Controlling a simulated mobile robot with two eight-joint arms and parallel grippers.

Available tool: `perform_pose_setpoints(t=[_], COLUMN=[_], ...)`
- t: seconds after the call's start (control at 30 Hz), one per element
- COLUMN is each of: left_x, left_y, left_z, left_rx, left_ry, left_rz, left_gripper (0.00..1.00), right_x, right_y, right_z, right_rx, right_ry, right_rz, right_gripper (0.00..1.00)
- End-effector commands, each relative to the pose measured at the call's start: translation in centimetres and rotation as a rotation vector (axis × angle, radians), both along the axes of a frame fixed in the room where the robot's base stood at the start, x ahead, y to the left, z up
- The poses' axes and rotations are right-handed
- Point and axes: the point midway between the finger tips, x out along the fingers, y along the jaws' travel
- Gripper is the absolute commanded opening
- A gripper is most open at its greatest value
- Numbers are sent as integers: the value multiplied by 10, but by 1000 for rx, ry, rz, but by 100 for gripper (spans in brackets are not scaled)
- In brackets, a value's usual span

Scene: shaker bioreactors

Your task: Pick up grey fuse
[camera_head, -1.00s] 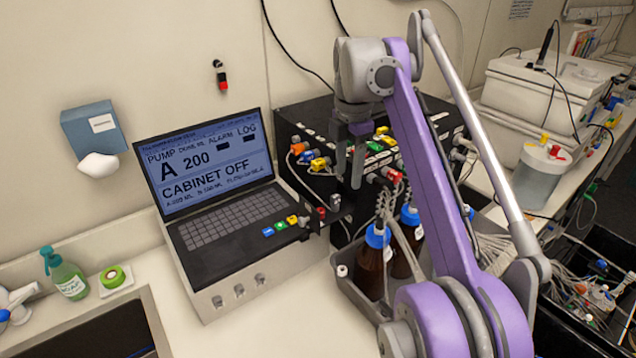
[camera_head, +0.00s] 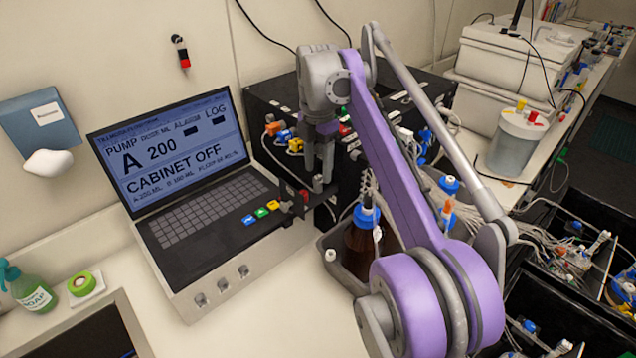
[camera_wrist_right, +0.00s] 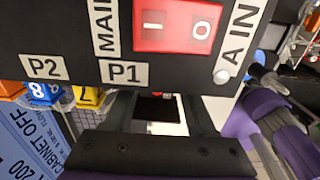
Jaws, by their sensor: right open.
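My right gripper (camera_head: 317,176) points down in front of the black cabinet (camera_head: 270,92), with its fingers a short way apart and nothing visibly held. A small grey upright piece (camera_head: 318,184) shows right at the fingertips, beside a dark bracket; it may be the grey fuse, and I cannot tell whether the fingers touch it. In the right wrist view my right gripper (camera_wrist_right: 160,112) faces the black panel (camera_wrist_right: 60,35) below the P1 label. A small pale round knob (camera_wrist_right: 221,76) sits by the A IN label. My left gripper is not in view.
A laptop-like console (camera_head: 205,205) reading CABINET OFF stands left of the gripper. A brown bottle with a blue cap (camera_head: 360,248) stands in a grey tray close to my right arm. A red rocker switch (camera_wrist_right: 172,25) is on the panel. Bare counter lies in front.

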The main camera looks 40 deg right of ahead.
Motion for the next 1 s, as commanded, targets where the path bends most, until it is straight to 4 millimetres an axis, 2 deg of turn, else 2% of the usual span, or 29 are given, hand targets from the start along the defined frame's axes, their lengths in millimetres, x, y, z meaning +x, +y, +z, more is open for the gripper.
perform_pose_setpoints(t=[0.1,0.37,0.47,0.7,1.0], left_x=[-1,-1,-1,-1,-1], left_y=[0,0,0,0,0], left_z=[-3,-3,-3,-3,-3], left_rx=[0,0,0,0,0], left_ry=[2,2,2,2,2], left_rz=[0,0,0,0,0], left_gripper=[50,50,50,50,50], right_x=[0,0,0,0,0], right_y=[0,0,0,0,0], right_z=[-14,-17,-17,-17,-17], right_rx=[0,0,0,0,0], right_ry=[0,-1,-1,-1,-1], right_rz=[-1,-1,-1,-1,-1], right_gripper=[56,56,42,0,0])
